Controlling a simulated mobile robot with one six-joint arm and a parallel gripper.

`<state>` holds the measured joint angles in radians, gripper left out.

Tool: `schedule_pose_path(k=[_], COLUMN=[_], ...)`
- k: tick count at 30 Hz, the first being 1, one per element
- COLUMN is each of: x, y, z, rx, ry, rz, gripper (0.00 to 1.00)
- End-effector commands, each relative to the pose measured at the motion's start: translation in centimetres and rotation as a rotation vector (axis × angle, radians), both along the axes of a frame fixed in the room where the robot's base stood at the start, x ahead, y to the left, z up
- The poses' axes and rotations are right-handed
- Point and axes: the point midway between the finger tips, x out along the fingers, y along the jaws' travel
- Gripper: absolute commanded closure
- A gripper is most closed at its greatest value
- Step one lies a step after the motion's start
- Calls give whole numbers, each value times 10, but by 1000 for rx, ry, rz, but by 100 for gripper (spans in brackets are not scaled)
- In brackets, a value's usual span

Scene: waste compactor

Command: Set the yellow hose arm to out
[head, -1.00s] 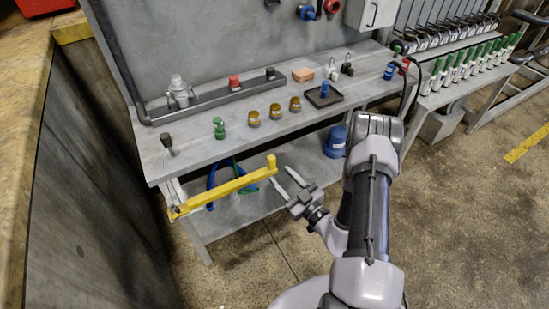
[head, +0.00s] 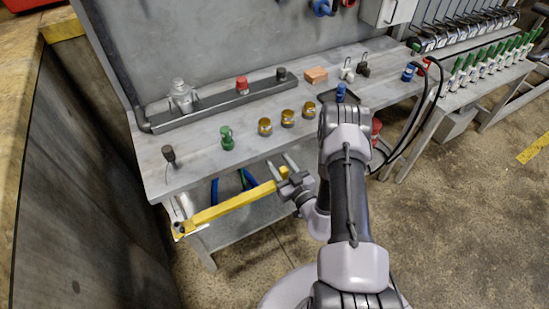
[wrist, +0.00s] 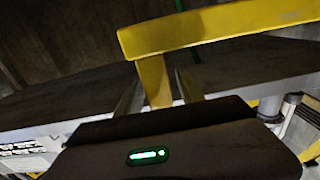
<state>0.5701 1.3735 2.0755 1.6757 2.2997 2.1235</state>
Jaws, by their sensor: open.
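The yellow hose arm (head: 228,206) is a long bar hinged at the bench's front left corner. It runs along the bench front, below the top, towards the right. Its free end has a short yellow post, seen in the wrist view (wrist: 154,82). My gripper (head: 282,170) is at that free end. In the wrist view my gripper (wrist: 158,92) has its two fingers apart, one on each side of the post. I cannot tell whether either finger touches it. The head view partly hides the free end behind my gripper.
The grey bench (head: 195,150) carries a black-knobbed lever (head: 169,155), a green knob (head: 227,138), several brass knobs (head: 265,126) and a red knob (head: 242,85). Blue and green hoses (head: 246,180) hang beneath. Open floor (head: 460,230) lies to the right.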

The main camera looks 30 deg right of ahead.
Motion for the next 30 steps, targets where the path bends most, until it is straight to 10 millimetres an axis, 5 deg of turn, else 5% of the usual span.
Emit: schedule_pose_path(k=[7, 14, 30], x=[0, 0, 0], y=[0, 0, 0], z=[0, 0, 0], rx=[0, 0, 0], ry=[0, 0, 0], rz=[0, 1, 1], gripper=[55, 100, 100])
